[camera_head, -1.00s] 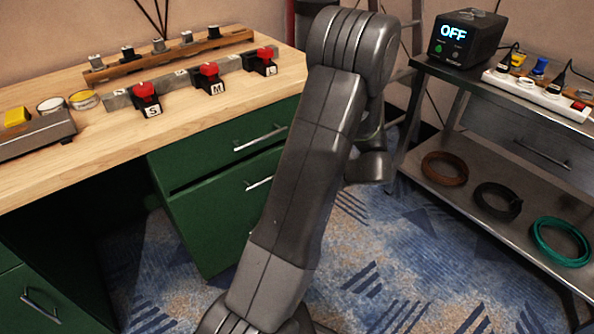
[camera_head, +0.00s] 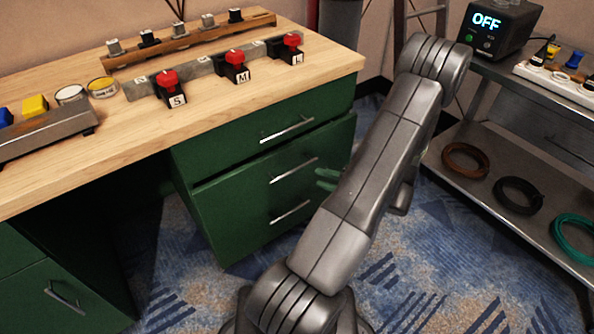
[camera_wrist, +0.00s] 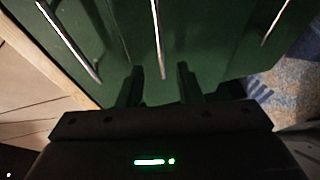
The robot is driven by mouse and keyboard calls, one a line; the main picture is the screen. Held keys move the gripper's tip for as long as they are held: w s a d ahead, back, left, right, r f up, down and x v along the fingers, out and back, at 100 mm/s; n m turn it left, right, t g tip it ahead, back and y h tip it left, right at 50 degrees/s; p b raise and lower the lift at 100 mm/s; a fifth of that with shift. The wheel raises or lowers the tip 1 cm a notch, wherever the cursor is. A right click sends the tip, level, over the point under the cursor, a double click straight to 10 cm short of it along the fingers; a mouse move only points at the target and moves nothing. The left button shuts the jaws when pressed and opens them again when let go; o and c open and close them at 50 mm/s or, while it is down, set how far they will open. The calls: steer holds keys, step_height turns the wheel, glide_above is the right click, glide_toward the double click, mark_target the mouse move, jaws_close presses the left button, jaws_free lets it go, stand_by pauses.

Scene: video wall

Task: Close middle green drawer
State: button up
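The green cabinet under the wooden bench has three stacked drawers with silver bar handles. The middle green drawer (camera_head: 235,195) stands slightly proud, with a dark gap along its top edge at the left. Its handle (camera_head: 294,170) also shows in the wrist view (camera_wrist: 157,38), upright in the picture. My gripper (camera_wrist: 159,84) is open, its two dark fingers apart on either side of the lower end of that handle. Whether they touch the drawer I cannot tell. In the head view my arm hides most of the gripper; a greenish fingertip shows right of the handle.
The top drawer handle (camera_head: 287,130) and bottom drawer handle (camera_head: 290,212) lie above and below. A metal shelf cart (camera_head: 480,210) with coiled cables stands right of my arm. Red switches (camera_head: 235,60) sit on the bench (camera_head: 130,140). Patterned carpet is clear in front.

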mark_target(294, 169)
steer(key=b+x, duration=0.2)
steer(key=x, duration=0.8)
steer(key=shift+w+a+f, duration=0.15)
steer(key=shift+w+a, duration=0.1)
steer(key=shift+a, duration=0.05)
jaws_close()
